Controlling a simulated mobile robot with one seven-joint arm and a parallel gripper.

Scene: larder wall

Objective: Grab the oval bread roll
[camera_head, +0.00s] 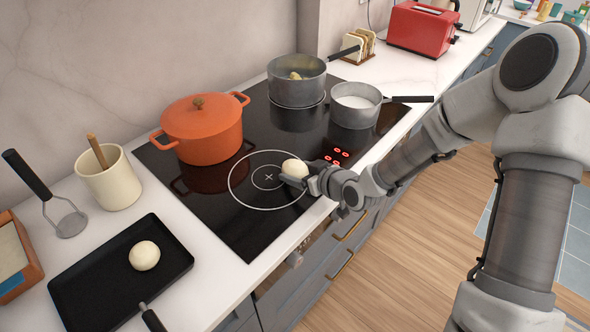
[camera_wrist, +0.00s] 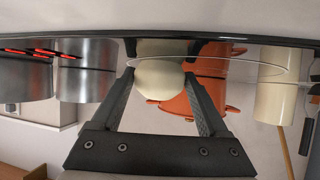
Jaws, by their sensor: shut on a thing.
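A pale, rounded bread roll (camera_head: 294,168) is at the front burner ring of the black glass cooktop. My gripper (camera_head: 297,177) is shut on it from the front right. In the wrist view the roll (camera_wrist: 160,78) sits between the two dark fingers of my gripper (camera_wrist: 160,74), one on each side. I cannot tell whether the roll touches the glass or is just above it. A second pale roll (camera_head: 144,255), rounder, lies in the black square pan (camera_head: 88,287) at the front left.
An orange lidded pot (camera_head: 203,132), a grey saucepan (camera_head: 296,86) and a pan with white contents (camera_head: 355,103) stand on the cooktop (camera_head: 235,218). A cream crock (camera_head: 110,181) and a masher (camera_head: 50,198) are at left. A red toaster (camera_head: 422,30) is at the back.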

